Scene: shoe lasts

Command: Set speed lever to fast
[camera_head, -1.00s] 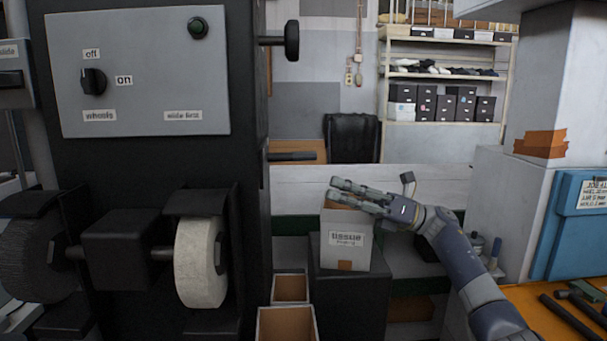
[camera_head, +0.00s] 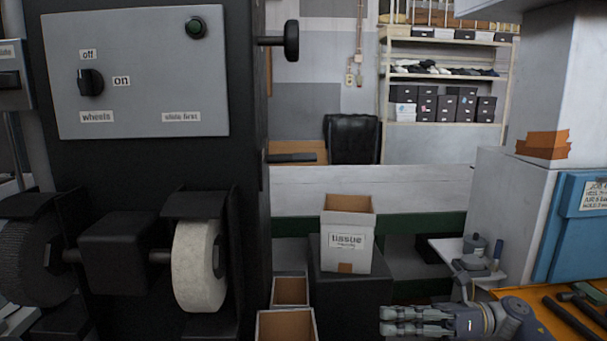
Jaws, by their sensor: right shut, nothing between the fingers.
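A black machine (camera_head: 150,165) fills the left of the head view. A rod with a round black knob (camera_head: 291,41) sticks out of the machine's right side. Lower down, a short dark bar (camera_head: 292,158) also sticks out there. I see no "speed" or "fast" label, so I cannot tell which part is the speed lever. My right gripper (camera_head: 384,321) is shut and empty at the lower right, apart from the machine. My left gripper is not in view.
A white "tissue" box (camera_head: 346,245) stands open on a dark block, with open cartons (camera_head: 286,325) beside it. An orange bench (camera_head: 570,318) with tools is at the right. A white wheel (camera_head: 195,265) is on the machine's front. A shelf and chair stand behind.

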